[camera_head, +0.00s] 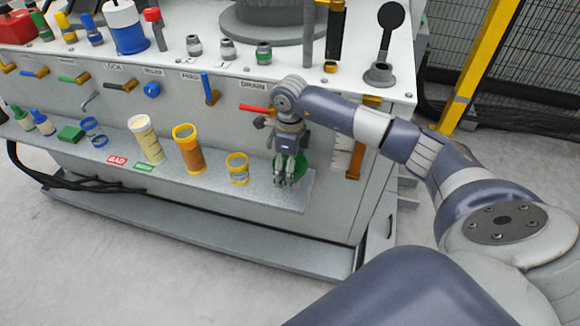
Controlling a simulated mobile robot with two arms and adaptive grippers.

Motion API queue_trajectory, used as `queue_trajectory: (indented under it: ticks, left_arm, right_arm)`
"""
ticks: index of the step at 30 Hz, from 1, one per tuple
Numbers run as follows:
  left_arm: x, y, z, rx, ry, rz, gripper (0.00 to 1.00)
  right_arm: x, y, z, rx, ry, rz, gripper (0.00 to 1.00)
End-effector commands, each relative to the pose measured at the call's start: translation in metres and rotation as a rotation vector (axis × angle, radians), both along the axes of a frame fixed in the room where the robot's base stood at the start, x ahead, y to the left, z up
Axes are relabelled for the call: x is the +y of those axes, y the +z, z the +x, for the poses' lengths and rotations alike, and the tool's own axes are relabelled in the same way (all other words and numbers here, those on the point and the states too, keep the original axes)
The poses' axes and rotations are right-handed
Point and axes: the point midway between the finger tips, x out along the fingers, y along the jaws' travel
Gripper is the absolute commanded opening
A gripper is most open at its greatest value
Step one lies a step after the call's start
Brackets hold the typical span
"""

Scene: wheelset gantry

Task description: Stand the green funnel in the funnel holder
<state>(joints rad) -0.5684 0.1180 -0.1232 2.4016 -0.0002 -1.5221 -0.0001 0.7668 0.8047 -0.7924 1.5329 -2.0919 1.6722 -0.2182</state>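A green object, likely the green funnel (302,166), is at the right end of the grey shelf, mostly hidden behind my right gripper. My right gripper (284,182) points down over the shelf, its fingers in front of and against the green in the picture. I cannot tell whether they touch it or grip it. A small stand with blue rings (99,141), possibly the funnel holder, is on the left part of the shelf. My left gripper is not in view.
The shelf (215,185) also carries a cream cup (146,138), an orange cup (189,150), a small yellow-rimmed cup (237,168) and a green block (71,133). Handles, including a red one (256,108), stick out of the panel above. A yellow post (480,65) stands at right.

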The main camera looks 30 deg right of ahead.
Motion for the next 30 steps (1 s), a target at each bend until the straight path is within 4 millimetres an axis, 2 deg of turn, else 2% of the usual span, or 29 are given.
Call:
queue_trajectory:
  ticks: [2, 3, 5, 6, 20, 23, 30]
  left_arm:
    - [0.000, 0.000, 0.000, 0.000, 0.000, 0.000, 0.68]
    - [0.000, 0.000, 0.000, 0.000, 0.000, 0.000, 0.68]
    - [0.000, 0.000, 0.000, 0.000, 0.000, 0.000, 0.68]
    - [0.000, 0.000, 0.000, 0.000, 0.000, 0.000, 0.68]
    - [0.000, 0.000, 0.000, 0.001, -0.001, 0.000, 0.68]
    - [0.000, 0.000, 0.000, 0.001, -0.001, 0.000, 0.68]
    - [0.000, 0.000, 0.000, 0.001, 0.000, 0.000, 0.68]
  right_arm:
    - [0.000, 0.000, 0.000, 0.000, 0.000, 0.000, 0.59]
    - [0.000, 0.000, 0.000, 0.000, 0.000, 0.000, 0.85]
    - [0.000, 0.000, 0.000, 0.000, 0.000, 0.000, 0.99]
    - [0.000, 0.000, 0.000, 0.000, 0.000, 0.000, 1.00]
    - [0.000, 0.004, 0.000, -0.001, 0.000, 0.000, 1.00]
    - [-0.001, 0.016, 0.002, -0.005, -0.001, -0.001, 1.00]
    - [-0.001, 0.066, 0.002, -0.006, 0.000, -0.001, 1.00]
